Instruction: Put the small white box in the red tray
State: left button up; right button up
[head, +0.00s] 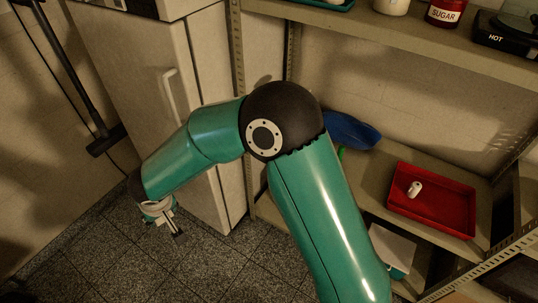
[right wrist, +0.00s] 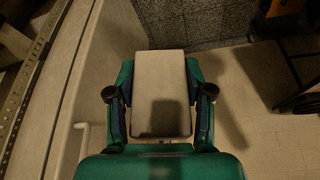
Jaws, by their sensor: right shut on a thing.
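In the right wrist view my right gripper (right wrist: 160,104) is shut on a pale, flat-faced small white box (right wrist: 158,80), with one finger on each side of it. In the head view my right arm bends across the middle, and its gripper (head: 173,230) hangs at the lower left above the floor, in front of the fridge. The box is too small to make out clearly there. The red tray (head: 449,230) is on a shelf at the right, well apart from the gripper. My left gripper is not in view.
A small white cylindrical thing (head: 414,189) lies in the tray. A blue object (head: 350,130) and a white-topped item (head: 392,248) are near my arm. The fridge (head: 135,65) and a shelf post (head: 238,55) stand behind. The upper shelf holds a sugar jar (head: 444,13).

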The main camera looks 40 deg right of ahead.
aim_at(448, 207)
jog(key=u, duration=1.25)
jog(key=i, duration=0.1)
jog(key=z, duration=3.65)
jog(key=i, duration=0.65)
jog(key=u, duration=0.1)
jog(key=k, duration=0.55)
jog(key=z, duration=0.35)
jog(key=i, duration=0.4)
jog(key=u, duration=0.3)
